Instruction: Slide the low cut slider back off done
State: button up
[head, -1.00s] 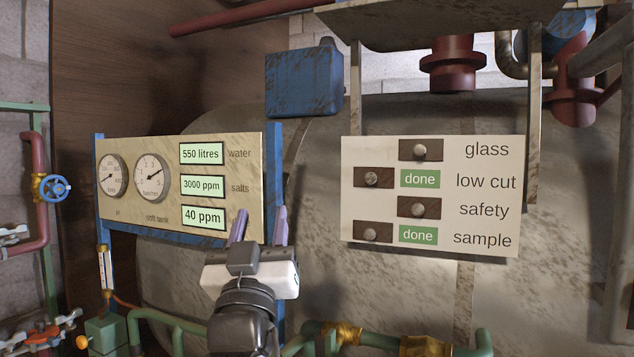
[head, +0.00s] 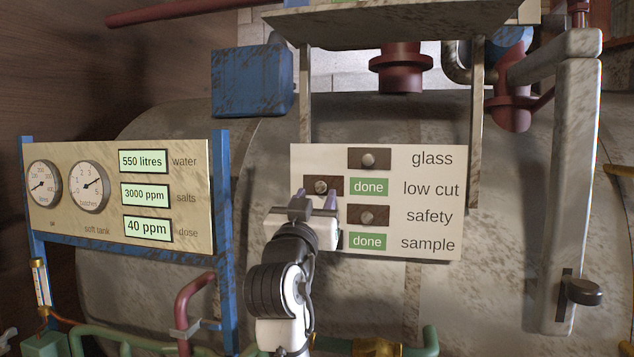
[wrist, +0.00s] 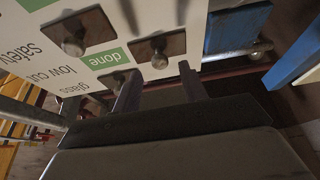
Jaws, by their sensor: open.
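The white slider panel (head: 380,250) faces me in the head view with rows glass, low cut, safety and sample. The low cut slider (head: 321,187) sits at the left, with a green "done" label (head: 369,187) showing to its right. In the wrist view the panel appears upside down, and the low cut knob (wrist: 159,61) lies between and just beyond my fingertips. My gripper (head: 316,195) is open and empty, just below the low cut knob. I cannot tell whether a finger touches it.
The safety slider (head: 367,216) and glass slider (head: 369,159) sit further right. The sample row shows a green "done" (head: 367,241); its knob is hidden behind my gripper. A gauge panel (head: 105,230) on a blue frame stands to the left. A grey post (head: 575,200) stands right.

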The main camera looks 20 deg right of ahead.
aim_at(322, 186)
jog(key=shift+p+x, duration=0.35)
jog(key=shift+x, duration=1)
jog(key=shift+c, duration=0.4)
grip_shut()
